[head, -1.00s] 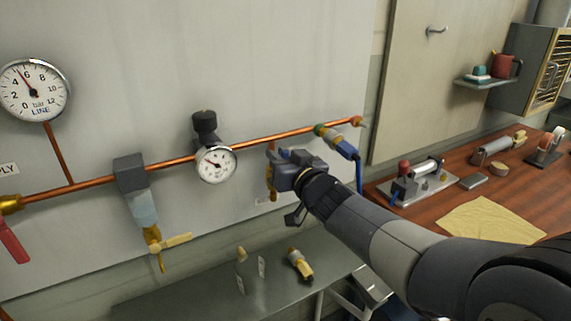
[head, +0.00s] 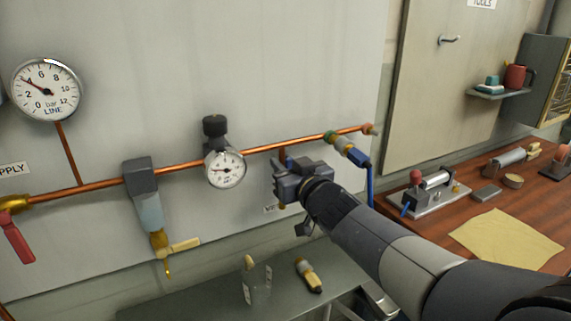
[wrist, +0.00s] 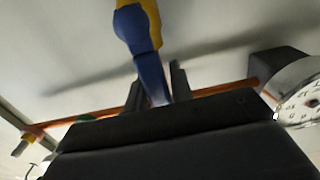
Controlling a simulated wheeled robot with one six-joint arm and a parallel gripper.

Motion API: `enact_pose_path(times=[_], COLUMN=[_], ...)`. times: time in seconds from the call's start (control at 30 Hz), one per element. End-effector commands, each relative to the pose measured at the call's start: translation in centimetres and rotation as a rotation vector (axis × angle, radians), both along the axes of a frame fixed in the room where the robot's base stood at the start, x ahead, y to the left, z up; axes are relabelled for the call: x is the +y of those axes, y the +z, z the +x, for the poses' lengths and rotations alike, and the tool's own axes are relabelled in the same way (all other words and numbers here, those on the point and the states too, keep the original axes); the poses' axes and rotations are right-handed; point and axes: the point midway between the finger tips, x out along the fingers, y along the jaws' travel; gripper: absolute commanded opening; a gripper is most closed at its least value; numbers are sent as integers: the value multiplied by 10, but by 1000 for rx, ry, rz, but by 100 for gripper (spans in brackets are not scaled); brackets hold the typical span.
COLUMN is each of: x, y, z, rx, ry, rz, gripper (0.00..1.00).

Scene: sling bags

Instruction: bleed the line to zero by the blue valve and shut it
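The blue valve's lever (wrist: 153,82) shows in the wrist view, below its yellow body (wrist: 137,18). My gripper (wrist: 157,92) has a dark finger on each side of the lever and appears shut on it. In the head view my gripper (head: 285,183) covers most of the valve; only a short copper branch shows above it. The round line gauge (head: 47,90) at the upper left has its needle near 4 bar.
A copper pipe (head: 100,183) runs along the wall panel. On it are a red-handled valve (head: 17,240), a filter (head: 148,205), a small gauge (head: 225,168) and a blue hose coupling (head: 350,152). A metal shelf (head: 190,300) lies below; a wooden bench (head: 420,228) stands right.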

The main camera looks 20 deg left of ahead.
Motion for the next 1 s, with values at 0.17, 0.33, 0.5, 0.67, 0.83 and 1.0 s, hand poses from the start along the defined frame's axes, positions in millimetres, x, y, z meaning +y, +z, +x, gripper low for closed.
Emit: enact_pose_path(times=[0.17, 0.33, 0.5, 0.67, 0.83, 1.0], x=[0, 0, -2, -15, -39, -61], y=[0, 1, 1, 1, 2, 2], z=[0, 0, -1, -12, -32, -52], rx=[1, 2, 1, 1, 0, 0], ry=[0, 0, -1, -1, -2, -1], rz=[2, 4, 5, 5, 5, 6], gripper=[37, 40, 40, 40, 40, 40])
